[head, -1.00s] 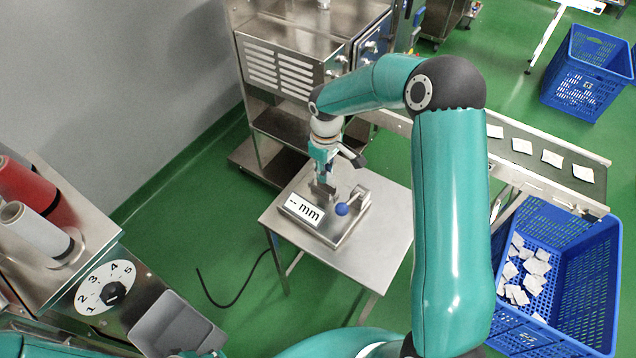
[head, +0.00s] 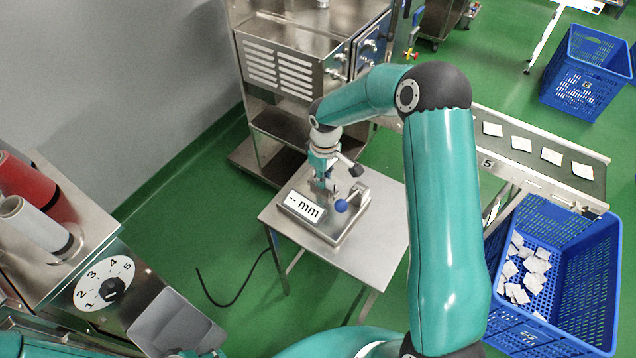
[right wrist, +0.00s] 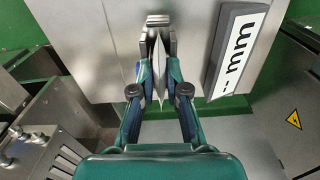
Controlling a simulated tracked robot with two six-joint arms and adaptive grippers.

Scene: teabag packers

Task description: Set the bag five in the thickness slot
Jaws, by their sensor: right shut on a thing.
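My right gripper (head: 328,186) is shut on a thin white bag, with its fingers pointing down at the gauge. In the right wrist view the gripper (right wrist: 159,85) pinches the bag (right wrist: 158,62), which shows nearly edge-on and upright between the fingers. The thickness gauge (head: 345,233) stands on a small steel table, with a display reading "-- mm" (head: 302,207) and a blue ball knob (head: 341,205). The display (right wrist: 236,50) is just right of the fingers in the right wrist view. The slot is hidden by the gripper; I cannot tell whether the bag is in it.
The small table (head: 378,232) has bare top to the right of the gauge. A steel machine (head: 300,60) stands behind. A conveyor (head: 510,131) carries several white bags, and a blue crate (head: 577,290) holds more. A numbered dial (head: 93,282) is at lower left.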

